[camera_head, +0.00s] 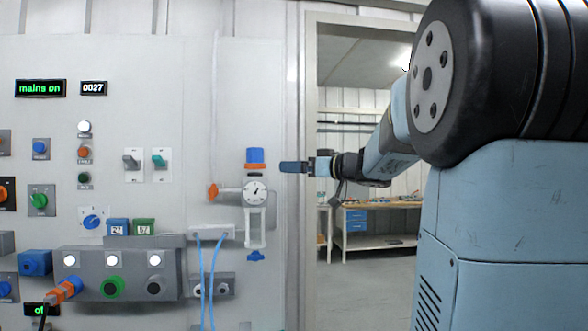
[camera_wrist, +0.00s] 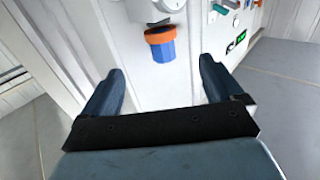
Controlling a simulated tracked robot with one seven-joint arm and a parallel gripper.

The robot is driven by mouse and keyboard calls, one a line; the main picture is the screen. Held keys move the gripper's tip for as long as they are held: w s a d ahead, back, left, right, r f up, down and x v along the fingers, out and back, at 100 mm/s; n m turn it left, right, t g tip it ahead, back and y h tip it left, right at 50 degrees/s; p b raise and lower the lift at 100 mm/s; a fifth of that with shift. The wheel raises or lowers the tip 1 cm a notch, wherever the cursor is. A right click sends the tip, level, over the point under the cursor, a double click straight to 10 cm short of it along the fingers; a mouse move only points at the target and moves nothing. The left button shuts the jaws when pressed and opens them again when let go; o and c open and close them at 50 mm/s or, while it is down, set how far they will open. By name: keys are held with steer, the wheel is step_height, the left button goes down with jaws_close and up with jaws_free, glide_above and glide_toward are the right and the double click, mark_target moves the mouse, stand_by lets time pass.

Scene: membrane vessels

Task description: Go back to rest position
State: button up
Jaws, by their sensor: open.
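My gripper (camera_head: 294,167) is at the end of my arm, in front of the right edge of the panel in the head view.
The grey panel (camera_head: 150,60) carries switches, knobs, a "mains on" display (camera_head: 41,88) and a plugged orange connector (camera_head: 66,290). Blue hoses (camera_head: 204,275) hang at its lower right. A doorway right of the panel opens on a workbench (camera_head: 375,238) and clear floor.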

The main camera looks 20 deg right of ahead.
stand_by(0.4)
steer(key=s+a+f+m+g+h, duration=0.2)
steer(key=s+a+f+g+h, duration=0.1)
steer(key=s+f, duration=0.5)
steer(key=s+a+f+m+g+h, duration=0.2)
steer(key=s+a+f+g+h, duration=0.1)
steer(key=s+f, duration=0.6)
steer(key=s+a+f+m+g+h, duration=0.2)
steer(key=s+a+f+g+h, duration=0.1)
steer(key=s+f, duration=0.6)
steer(key=s+a+g, duration=0.1)
steer(key=s, duration=0.2)
steer(key=shift+a, duration=0.25)
